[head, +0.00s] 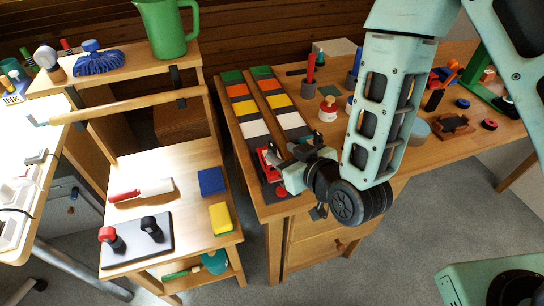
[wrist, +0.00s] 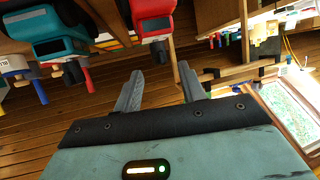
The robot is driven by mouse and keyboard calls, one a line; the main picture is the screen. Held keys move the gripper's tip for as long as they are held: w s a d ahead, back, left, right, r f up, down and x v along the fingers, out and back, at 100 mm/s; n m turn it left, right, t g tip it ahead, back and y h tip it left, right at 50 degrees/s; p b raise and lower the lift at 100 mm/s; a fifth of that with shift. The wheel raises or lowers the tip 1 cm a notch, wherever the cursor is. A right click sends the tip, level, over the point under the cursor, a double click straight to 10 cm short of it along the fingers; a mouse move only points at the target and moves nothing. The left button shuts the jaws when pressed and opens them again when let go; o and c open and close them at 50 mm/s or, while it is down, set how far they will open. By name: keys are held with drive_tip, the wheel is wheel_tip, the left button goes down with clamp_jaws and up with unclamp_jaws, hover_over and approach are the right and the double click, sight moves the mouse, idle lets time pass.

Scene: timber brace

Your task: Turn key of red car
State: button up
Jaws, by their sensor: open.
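The red car (head: 268,163) sits at the near end of the coloured lanes on the wooden table, just left of my gripper (head: 300,152). In the wrist view the red car (wrist: 151,20) is at the top, beyond my open, empty gripper (wrist: 160,84).
A wooden cart (head: 150,160) stands left, with a red-handled tool (head: 140,191), a blue block (head: 211,181), a yellow block (head: 221,217) and two knobs on a dark board (head: 135,240). A red-capped bottle (head: 328,109) and other items stand on the table behind my gripper.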

sight(274, 148)
drive_tip(key=p+x, duration=0.1)
drive_tip(key=x, duration=0.3)
drive_tip(key=shift+w+a, duration=0.1)
drive_tip(key=shift+w, duration=0.05)
drive_tip(key=shift+p+x, duration=0.3)
drive_tip(key=shift+x, duration=0.45)
drive_tip(key=shift+f, duration=0.1)
clamp_jaws()
